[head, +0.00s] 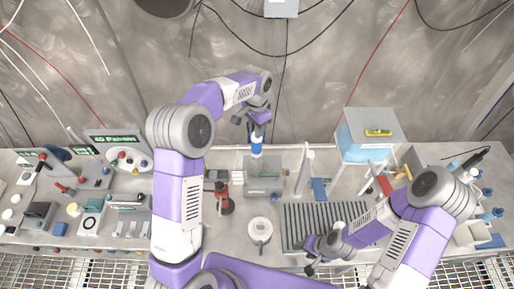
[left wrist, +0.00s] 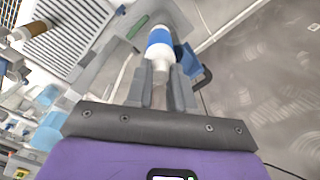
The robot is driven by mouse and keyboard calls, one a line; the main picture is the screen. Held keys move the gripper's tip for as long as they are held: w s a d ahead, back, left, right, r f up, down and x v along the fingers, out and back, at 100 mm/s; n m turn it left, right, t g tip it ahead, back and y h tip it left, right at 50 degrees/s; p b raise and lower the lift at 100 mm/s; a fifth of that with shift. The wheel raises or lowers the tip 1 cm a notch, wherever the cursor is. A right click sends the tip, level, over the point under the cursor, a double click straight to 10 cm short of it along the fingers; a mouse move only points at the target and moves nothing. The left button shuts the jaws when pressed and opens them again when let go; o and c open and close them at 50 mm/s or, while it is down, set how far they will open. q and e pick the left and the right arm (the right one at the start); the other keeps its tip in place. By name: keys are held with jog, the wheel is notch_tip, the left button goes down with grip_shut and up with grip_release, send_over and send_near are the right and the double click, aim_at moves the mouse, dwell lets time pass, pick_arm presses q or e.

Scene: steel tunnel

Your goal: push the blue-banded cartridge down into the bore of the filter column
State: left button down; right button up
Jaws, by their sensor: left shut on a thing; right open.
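The white cartridge with a blue band (head: 256,146) is in my left gripper (head: 257,134), which points down over the back of the workbench. In the left wrist view the cartridge (left wrist: 160,45) sits between the two grey fingers, its band beyond the fingertips. A grey block-like fixture (head: 264,187), which looks like the filter column, stands right below the cartridge. I cannot see the bore, nor tell whether the cartridge's lower end is inside it. My right gripper (head: 313,254) is open and empty, low over the front of the bench near the ribbed mat.
A red tool or stand (head: 224,200) is left of the fixture. A white ring-shaped roll (head: 259,230) lies in front of it. A white post (head: 304,170) and a blue box with a grey top (head: 368,130) stand to the right. The ribbed mat (head: 300,222) looks mostly clear.

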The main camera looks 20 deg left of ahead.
aim_at(257, 146)
pick_arm(q)
jog(key=shift+w+f+b, duration=0.15)
jog(key=shift+f+b, duration=1.2)
jog(key=shift+f, duration=1.3)
jog(key=shift+w+f+b, duration=0.1)
jog(key=shift+f+b, duration=1.25)
jog(key=shift+f, duration=1.25)
pick_arm(e)
jog(key=shift+w+f, duration=0.2)
jog(key=shift+f, duration=2.55)
pick_arm(q)
jog(key=shift+s, duration=0.1)
jog(key=shift+f, duration=0.3)
pick_arm(e)
jog(key=shift+f, duration=0.2)
pick_arm(q)
jog(key=c, duration=1)
grip_release()
jog(key=shift+r, duration=0.1)
pick_arm(e)
jog(key=shift+r, duration=0.1)
